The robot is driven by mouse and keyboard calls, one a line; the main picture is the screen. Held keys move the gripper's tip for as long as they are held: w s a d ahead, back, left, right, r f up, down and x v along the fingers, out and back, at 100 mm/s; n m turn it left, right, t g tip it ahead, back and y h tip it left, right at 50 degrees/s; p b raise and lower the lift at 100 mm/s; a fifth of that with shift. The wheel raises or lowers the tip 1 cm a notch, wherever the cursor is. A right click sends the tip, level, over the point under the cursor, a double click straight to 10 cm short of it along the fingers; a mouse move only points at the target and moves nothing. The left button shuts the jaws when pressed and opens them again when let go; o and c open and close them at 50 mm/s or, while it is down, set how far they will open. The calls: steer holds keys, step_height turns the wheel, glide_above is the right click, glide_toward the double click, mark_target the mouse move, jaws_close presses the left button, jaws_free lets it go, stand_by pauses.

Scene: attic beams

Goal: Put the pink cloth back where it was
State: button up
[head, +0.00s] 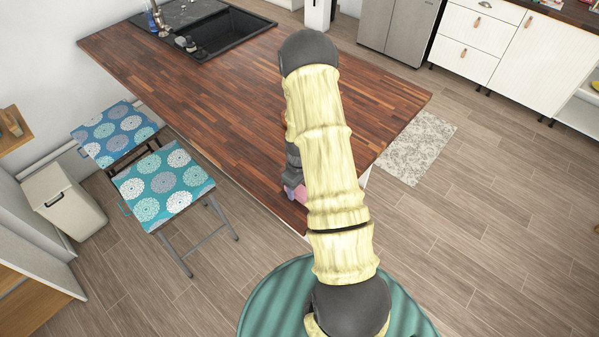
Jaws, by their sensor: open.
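A small patch of pink cloth (299,193) shows on the wooden counter near its front edge, just left of my arm. The rest of it is hidden behind the arm. My gripper (291,183) is mostly hidden behind my arm too; a dark grey part of it shows right above the pink patch. It is open. I cannot tell whether it touches the cloth.
The wooden counter (200,100) is clear left of my arm, with a black sink (233,35) at the far end. Two patterned stools (163,184) stand along its left side. A grey rug (418,147) lies right of it.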

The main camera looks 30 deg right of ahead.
mark_target(300, 190)
step_height(300, 190, up, 12)
steer(key=b, duration=0.4)
steer(key=shift+f, duration=0.25)
steer(key=shift+s, duration=0.1)
steer(key=s+a+r+m+t, duration=0.2)
steer(key=s+a+r+m, duration=0.2)
steer(key=s+a+r, duration=0.7)
steer(key=s+a, duration=0.1)
steer(key=a, duration=0.1)
steer(key=shift+a+t, duration=0.3)
steer(key=shift+s, duration=0.1)
